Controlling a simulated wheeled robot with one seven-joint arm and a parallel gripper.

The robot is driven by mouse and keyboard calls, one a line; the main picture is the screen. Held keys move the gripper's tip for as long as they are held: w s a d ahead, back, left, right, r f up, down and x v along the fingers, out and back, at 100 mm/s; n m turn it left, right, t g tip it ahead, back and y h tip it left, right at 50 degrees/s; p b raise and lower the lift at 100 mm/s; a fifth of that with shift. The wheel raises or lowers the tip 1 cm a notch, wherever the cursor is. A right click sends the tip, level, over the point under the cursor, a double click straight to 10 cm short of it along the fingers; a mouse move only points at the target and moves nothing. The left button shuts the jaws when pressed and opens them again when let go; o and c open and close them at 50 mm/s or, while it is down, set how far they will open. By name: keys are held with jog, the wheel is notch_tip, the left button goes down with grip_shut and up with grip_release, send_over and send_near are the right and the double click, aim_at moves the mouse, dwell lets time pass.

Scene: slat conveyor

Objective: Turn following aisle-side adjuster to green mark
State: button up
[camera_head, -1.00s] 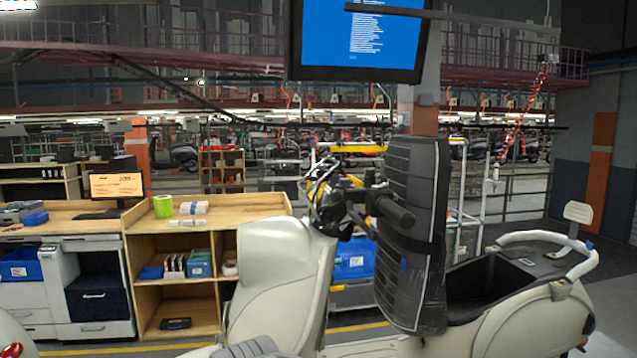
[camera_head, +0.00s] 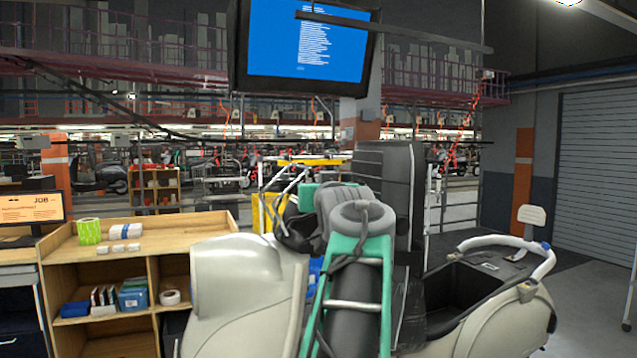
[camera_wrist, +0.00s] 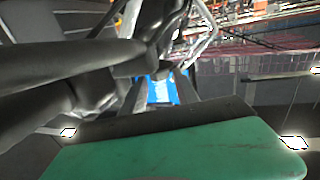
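Neither the aisle-side adjuster nor a green mark can be made out. A cream scooter (camera_head: 245,290) stands close in front, and its handlebar area is mostly hidden behind my teal and black arm. In the wrist view my gripper (camera_wrist: 160,92) has a teal housing at the bottom and two dark fingers apart, with a blue patch showing between them. I see nothing held. Dark, rounded scooter parts (camera_wrist: 75,65) fill the left of that view, very near the gripper. I cannot tell whether they touch it.
A wooden shelf unit (camera_head: 150,235) stands at left, with a job monitor (camera_head: 30,208) beside it. A tall black padded panel (camera_head: 385,175) rises behind my arm. The scooter's rear, with an open black compartment (camera_head: 470,290), is at right. A blue screen (camera_head: 305,45) hangs above. Open floor lies far right.

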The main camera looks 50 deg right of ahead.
jog(key=shift+w+d, duration=0.4)
jog(key=shift+c, duration=0.6)
grip_shut()
